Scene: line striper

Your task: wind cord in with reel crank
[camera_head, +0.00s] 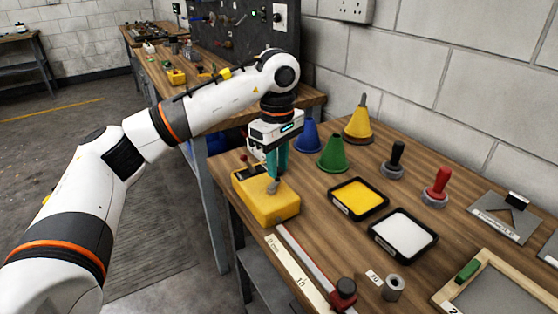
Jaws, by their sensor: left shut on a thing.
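A yellow reel box (263,207) sits at the near left edge of the wooden bench. A small grey crank knob (273,187) shows on its top, right under my left gripper. My left gripper (275,175) points straight down with its teal fingers closed on the crank knob; the fingers partly cover it. A dark lever with a reddish tip (245,161) stands at the back of the box. I cannot make out any cord. My right gripper is not in view.
Blue (307,135), green (333,152) and yellow (358,122) cones stand behind. Yellow (358,198) and white (403,234) pads lie right of the reel. Black (395,160) and red (437,187) stamps stand farther right. A ruler (297,273) lies in front.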

